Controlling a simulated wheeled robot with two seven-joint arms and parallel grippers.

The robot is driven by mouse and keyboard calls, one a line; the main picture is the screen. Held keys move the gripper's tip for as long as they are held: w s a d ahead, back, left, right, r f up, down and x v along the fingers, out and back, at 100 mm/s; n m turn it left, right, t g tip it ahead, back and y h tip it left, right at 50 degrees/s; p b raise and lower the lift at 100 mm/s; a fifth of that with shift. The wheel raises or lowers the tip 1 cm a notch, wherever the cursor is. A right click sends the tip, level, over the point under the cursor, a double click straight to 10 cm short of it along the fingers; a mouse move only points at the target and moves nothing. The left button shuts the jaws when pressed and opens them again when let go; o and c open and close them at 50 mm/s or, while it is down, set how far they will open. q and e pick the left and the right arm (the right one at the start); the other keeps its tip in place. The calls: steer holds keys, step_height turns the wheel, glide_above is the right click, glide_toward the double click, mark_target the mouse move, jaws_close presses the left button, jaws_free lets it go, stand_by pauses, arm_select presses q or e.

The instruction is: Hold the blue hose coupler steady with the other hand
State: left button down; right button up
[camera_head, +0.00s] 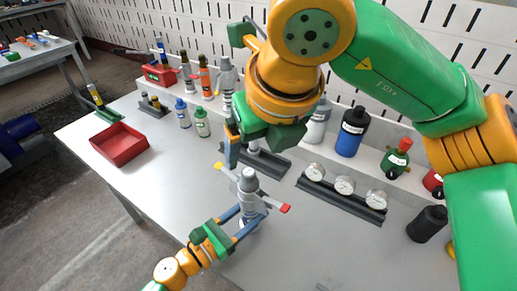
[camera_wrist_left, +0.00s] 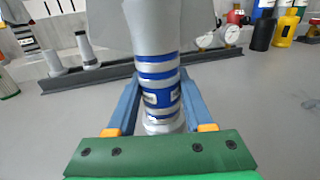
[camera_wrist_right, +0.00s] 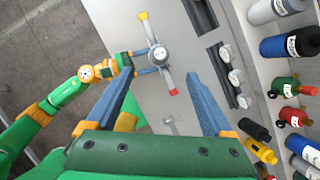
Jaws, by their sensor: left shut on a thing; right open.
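The blue hose coupler (camera_head: 252,203) is a silver cylinder with blue bands, standing upright over the grey table. A bar with one yellow and one red end crosses its top. In the left wrist view the coupler (camera_wrist_left: 160,68) is between the fingers of my left gripper (camera_wrist_left: 157,98), which is shut on it. My left gripper (camera_head: 238,222) comes in low in the head view. My right gripper (camera_head: 230,150) is open and empty, above and behind the coupler. In the right wrist view the coupler (camera_wrist_right: 158,55) lies beyond the open fingers of my right gripper (camera_wrist_right: 160,88).
A dark rack with gauges (camera_head: 343,187) is right of the coupler. A red tray (camera_head: 119,145) sits at the left. Several bottles, including a blue bottle (camera_head: 351,133), stand along the back. A black cylinder (camera_head: 427,224) is at the right. The table front is mostly clear.

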mark_target(250, 173)
steer(key=x, duration=1.1)
steer(key=shift+w+f, duration=0.15)
steer(key=shift+f, duration=0.05)
jaws_close()
stand_by(1.1)
